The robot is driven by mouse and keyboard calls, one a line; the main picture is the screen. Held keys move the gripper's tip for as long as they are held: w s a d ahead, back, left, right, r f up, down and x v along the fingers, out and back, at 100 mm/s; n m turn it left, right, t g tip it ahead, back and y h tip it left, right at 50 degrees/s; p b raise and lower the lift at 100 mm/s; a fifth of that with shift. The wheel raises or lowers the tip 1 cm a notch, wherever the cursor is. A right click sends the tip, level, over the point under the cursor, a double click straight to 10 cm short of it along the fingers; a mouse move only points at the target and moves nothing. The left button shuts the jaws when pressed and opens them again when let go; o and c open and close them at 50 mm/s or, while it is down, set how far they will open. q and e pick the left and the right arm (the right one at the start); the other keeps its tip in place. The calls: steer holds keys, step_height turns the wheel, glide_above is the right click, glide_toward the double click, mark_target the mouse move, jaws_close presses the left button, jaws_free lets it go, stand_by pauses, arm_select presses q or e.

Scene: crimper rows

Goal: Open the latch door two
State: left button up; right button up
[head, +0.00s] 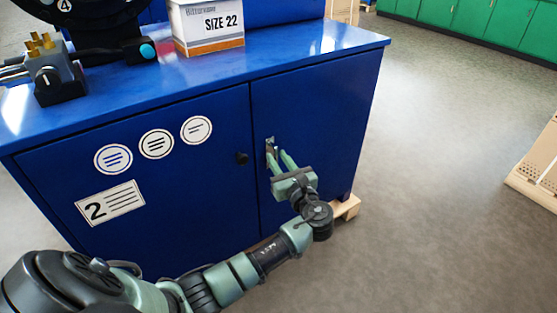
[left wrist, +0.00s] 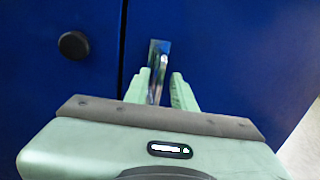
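The blue cabinet has two doors. The left door (head: 190,165) carries a "2" label and a round black knob (head: 241,158); the knob also shows in the left wrist view (left wrist: 74,45). The right door (head: 318,125) has a silver latch handle (head: 270,147) near its left edge. Both doors look shut. My left gripper (head: 279,157) is at this latch. In the left wrist view the handle (left wrist: 157,72) stands between my two green fingers (left wrist: 160,82), which are apart with a gap visible on the right. Firm contact cannot be seen. My right gripper is not in view.
A wooden block (head: 346,207) shows under the cabinet's right corner. The grey floor (head: 450,120) to the right is clear up to a beige panel (head: 540,165).

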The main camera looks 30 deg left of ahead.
arm_select(q)
jaws_close()
stand_by(1.2)
